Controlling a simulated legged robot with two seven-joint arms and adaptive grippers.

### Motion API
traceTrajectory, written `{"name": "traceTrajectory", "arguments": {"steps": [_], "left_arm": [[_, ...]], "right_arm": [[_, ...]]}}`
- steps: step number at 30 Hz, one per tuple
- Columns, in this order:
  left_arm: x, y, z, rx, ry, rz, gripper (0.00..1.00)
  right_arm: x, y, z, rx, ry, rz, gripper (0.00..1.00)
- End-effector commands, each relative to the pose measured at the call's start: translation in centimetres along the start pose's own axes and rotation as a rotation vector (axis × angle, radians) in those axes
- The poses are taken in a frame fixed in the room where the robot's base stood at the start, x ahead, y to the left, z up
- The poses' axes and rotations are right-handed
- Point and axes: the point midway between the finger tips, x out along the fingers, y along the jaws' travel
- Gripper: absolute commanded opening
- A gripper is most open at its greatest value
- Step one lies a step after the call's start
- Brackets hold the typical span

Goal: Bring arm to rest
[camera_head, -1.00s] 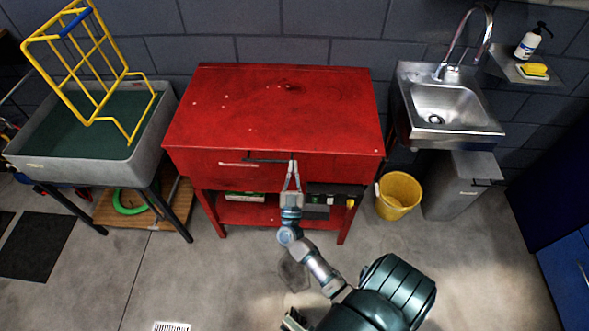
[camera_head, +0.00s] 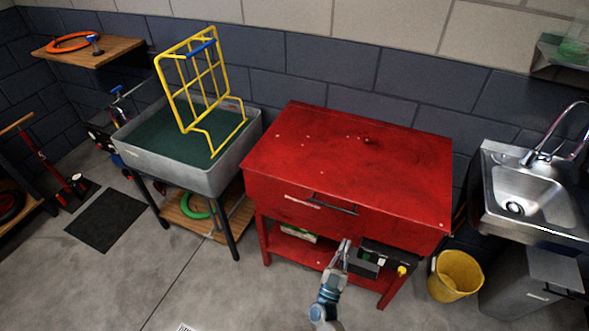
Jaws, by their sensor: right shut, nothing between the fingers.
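My right gripper (camera_head: 342,254) is in front of the red workbench (camera_head: 350,150), below its drawer handle (camera_head: 334,204). Its fingers are shut and hold nothing. It is apart from the handle, and the lower shelf with its dark box lies behind it in the picture. The drawer front looks flush with the bench. Only the gripper and wrist of my right arm show, at the bottom edge. My left gripper is not in view.
A grey wash basin (camera_head: 190,175) with a yellow rack (camera_head: 198,85) stands on the left. A steel sink (camera_head: 530,195), a yellow bucket (camera_head: 456,275) and a grey bin (camera_head: 528,283) are on the right. Open floor (camera_head: 220,290) lies in front.

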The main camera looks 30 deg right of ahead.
Motion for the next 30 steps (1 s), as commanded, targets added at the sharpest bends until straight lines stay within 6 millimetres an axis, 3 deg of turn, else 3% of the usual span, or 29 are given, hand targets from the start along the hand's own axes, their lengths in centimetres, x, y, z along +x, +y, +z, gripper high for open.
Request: {"name": "traceTrajectory", "arguments": {"steps": [5, 8, 10, 14, 17, 20, 24, 27, 30], "left_arm": [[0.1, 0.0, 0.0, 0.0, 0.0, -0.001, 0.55], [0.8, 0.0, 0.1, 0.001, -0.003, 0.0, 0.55], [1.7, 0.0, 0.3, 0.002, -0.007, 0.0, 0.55], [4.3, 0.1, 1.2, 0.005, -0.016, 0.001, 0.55], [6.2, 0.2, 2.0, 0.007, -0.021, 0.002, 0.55], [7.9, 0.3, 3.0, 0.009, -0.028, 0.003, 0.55], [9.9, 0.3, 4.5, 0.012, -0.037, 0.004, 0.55], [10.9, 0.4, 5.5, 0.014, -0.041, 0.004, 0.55], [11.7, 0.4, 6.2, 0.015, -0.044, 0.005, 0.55]], "right_arm": [[-0.1, -0.3, 0.1, 0.002, -0.005, -0.018, 0.0], [-0.9, -2.4, 1.0, 0.018, -0.047, -0.133, 0.0], [-2.5, -5.1, 2.5, 0.038, -0.118, -0.292, 0.0], [-9.4, -10.2, 7.1, 0.061, -0.372, -0.662, 0.0], [-16.9, -11.4, 11.1, 0.036, -0.631, -0.896, 0.0], [-24.5, -9.8, 14.5, -0.03, -0.909, -1.059, 0.0], [-33.8, -4.1, 17.8, -0.184, -1.292, -1.17, 0.0], [-38.4, 0.8, 18.8, -0.312, -1.512, -1.176, 0.0], [-41.1, 4.8, 19.1, -0.42, -1.664, -1.154, 0.0]]}}
